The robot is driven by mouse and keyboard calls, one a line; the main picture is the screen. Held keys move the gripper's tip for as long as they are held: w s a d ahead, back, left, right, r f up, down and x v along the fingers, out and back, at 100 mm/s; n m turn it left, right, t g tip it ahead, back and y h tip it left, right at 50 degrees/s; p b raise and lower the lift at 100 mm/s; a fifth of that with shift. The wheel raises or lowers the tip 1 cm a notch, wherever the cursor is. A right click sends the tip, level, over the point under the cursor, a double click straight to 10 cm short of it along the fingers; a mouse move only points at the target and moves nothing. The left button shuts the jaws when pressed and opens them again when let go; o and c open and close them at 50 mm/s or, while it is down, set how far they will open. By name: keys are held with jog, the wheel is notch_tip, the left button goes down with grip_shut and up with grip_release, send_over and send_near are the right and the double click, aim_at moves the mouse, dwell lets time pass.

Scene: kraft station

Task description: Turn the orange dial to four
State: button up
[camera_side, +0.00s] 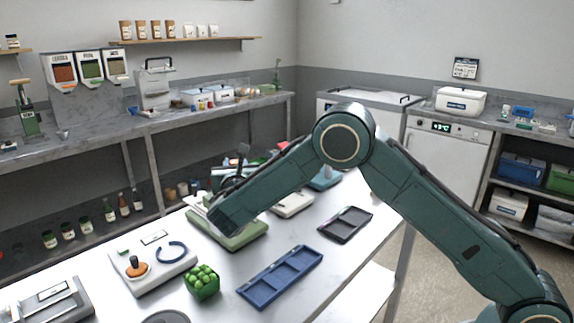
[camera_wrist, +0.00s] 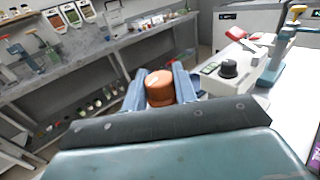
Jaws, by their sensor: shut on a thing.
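In the wrist view the orange dial (camera_wrist: 160,88) is a round knob with a pale mark on its top face. My gripper (camera_wrist: 160,82) has its two blue-grey fingers on either side of the dial, shut on it. In the side view my arm reaches over a pale green unit (camera_side: 243,238) and hides the dial and my fingertips. No scale or numbers around the dial are readable, so I cannot tell which number it points to.
A white box with a black knob (camera_wrist: 228,68) stands right of the dial in the wrist view. In the side view a white panel with an orange-based stick (camera_side: 137,267), a green basket (camera_side: 202,284), a blue tray (camera_side: 280,279) and a dark tray (camera_side: 345,225) lie around the green unit.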

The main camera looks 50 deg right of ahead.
jog(key=shift+w+r+m+g+h, duration=0.1)
jog(key=shift+m+g+h, duration=1.6)
jog(key=shift+g+h, duration=0.1)
jog(key=shift+m+g+h, duration=0.3)
jog(key=shift+g, duration=0.2)
jog(key=o, duration=0.9)
jog(key=shift+n+t+y, duration=0.9)
jog(key=shift+n+t, duration=0.1)
jog(key=shift+t, duration=0.2)
jog(key=shift+n+t+y, duration=1.3)
jog(key=shift+t+y, duration=0.1)
jog(key=shift+y, duration=0.2)
jog(key=shift+s+a, duration=0.25)
jog(key=shift+s, duration=0.15)
jog(key=v, duration=1.3)
jog(key=shift+s, duration=0.15)
